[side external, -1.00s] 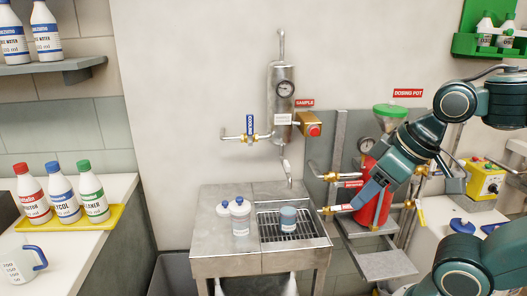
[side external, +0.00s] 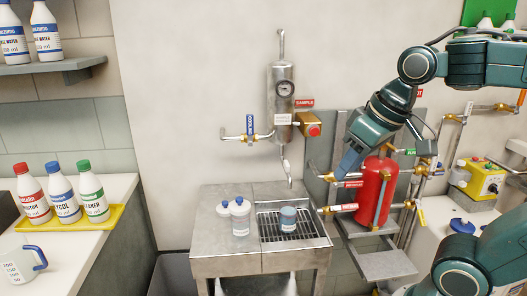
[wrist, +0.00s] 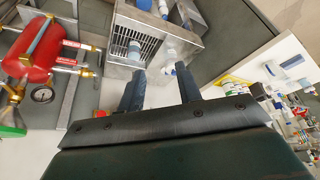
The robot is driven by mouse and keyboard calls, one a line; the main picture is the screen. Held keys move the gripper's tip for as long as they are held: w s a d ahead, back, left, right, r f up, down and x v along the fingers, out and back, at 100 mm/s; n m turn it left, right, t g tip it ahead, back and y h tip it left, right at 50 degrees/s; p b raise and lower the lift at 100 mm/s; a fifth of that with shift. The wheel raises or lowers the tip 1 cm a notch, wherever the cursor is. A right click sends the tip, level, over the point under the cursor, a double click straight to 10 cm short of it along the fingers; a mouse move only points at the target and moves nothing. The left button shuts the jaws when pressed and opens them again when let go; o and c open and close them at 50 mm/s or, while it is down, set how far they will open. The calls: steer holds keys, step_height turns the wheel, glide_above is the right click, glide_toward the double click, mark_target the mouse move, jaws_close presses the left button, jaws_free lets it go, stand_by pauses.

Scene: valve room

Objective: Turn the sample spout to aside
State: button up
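The sample spout (side external: 287,172) is a thin, bent metal tube below the steel sample cooler (side external: 281,95) on the wall. Its lower end hangs over the back of the steel sink's grating (side external: 268,236). My gripper (side external: 388,155) is to the right of the spout, in front of the red dosing pot (side external: 369,192), and apart from the spout. In the wrist view my gripper (wrist: 160,86) is open, with nothing between its two fingers. I cannot pick out the spout clearly in the wrist view.
The sample valve (side external: 309,125) has a red knob. Pipes with handles surround the dosing pot.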

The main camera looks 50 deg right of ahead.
steer(key=w+d+r+m+g, duration=0.15)
steer(key=w+d+r, duration=0.25)
steer(key=w, duration=0.5)
steer(key=m+g, duration=0.3)
steer(key=m, duration=0.3)
glide_above(287, 163)
step_height(287, 163, down, 5)
steer(key=shift+f, duration=0.2)
steer(key=shift+f, duration=0.15)
steer(key=shift+f, duration=6.75)
jaws_close()
